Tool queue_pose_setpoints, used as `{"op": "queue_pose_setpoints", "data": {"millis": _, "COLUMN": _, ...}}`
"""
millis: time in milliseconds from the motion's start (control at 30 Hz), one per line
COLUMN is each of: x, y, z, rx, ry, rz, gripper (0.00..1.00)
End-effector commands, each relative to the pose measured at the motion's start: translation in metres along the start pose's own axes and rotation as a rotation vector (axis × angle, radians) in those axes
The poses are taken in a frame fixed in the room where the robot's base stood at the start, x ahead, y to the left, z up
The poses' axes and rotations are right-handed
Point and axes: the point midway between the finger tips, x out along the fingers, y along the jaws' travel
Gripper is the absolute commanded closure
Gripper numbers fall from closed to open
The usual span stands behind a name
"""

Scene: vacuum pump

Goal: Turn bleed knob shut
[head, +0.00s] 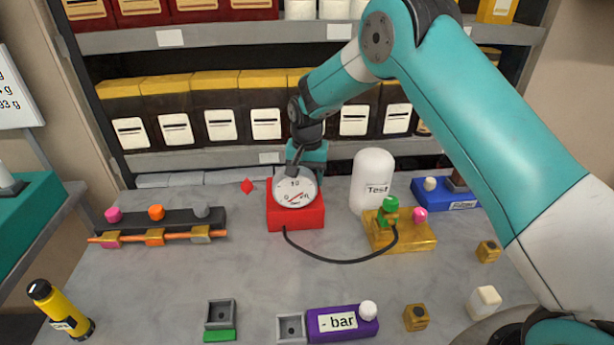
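A round white gauge (295,187) stands on a red box (295,216) in the middle of the table. A black hose (340,261) runs from the red box to a gold block (402,237) at right. A green fitting (388,208) and a pink knob (420,214) sit on the gold block. No knob is labelled as the bleed knob, so I cannot tell which it is. My gripper (293,163) appears just above and behind the gauge, pointing down, away from the gold block. Its fingers are small and partly hidden, so their opening is unclear.
A white bottle marked Test (372,180) stands behind the gold block. A rail with coloured knobs (160,220) lies at left. A purple box marked bar (318,325) and a yellow bottle (59,308) are in front.

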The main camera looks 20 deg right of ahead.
Motion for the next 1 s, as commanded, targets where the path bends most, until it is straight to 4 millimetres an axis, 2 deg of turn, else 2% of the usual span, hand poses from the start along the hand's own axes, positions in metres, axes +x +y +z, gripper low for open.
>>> {"op": "queue_pose_setpoints", "data": {"millis": 267, "x": 0.000, "y": 0.000, "z": 0.000, "rx": -0.001, "ry": -0.001, "rz": 0.001, "gripper": 0.42}}
{"op": "queue_pose_setpoints", "data": {"millis": 433, "x": -0.014, "y": 0.000, "z": 0.000, "rx": -0.002, "ry": 0.001, "rz": -0.001, "gripper": 0.42}}
{"op": "queue_pose_setpoints", "data": {"millis": 567, "x": -0.041, "y": -0.001, "z": -0.001, "rx": -0.002, "ry": 0.004, "rz": -0.003, "gripper": 0.42}}
{"op": "queue_pose_setpoints", "data": {"millis": 800, "x": -0.104, "y": -0.001, "z": -0.001, "rx": -0.001, "ry": 0.004, "rz": -0.003, "gripper": 0.42}}
{"op": "queue_pose_setpoints", "data": {"millis": 1000, "x": -0.147, "y": 0.000, "z": 0.000, "rx": -0.001, "ry": 0.002, "rz": -0.002, "gripper": 0.42}}
